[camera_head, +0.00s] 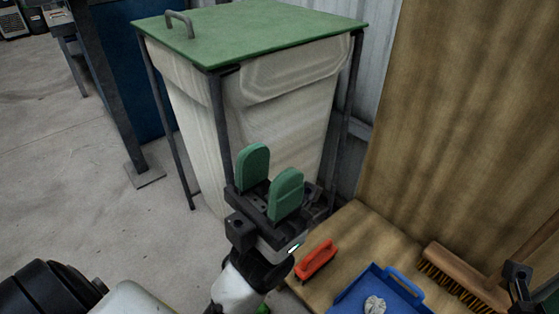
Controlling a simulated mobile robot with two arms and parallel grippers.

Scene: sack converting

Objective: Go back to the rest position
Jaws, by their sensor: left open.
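My left gripper (270,179) is in the lower middle of the head view, with its two green finger pads apart and nothing between them. It is in front of a white sack (275,120) that hangs in a dark metal frame. A green lid (255,30) with a grey handle (180,24) lies flat on top of the frame. I cannot tell whether the gripper touches the sack. A dark part at the lower right edge may belong to my right arm, but its fingers do not show clearly.
A wooden board (345,235) at the lower right carries a red brush (316,261), a blue dustpan (352,298) with a crumpled pale piece (375,305), and a broom (462,276). A tall wooden panel (460,110) stands behind.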

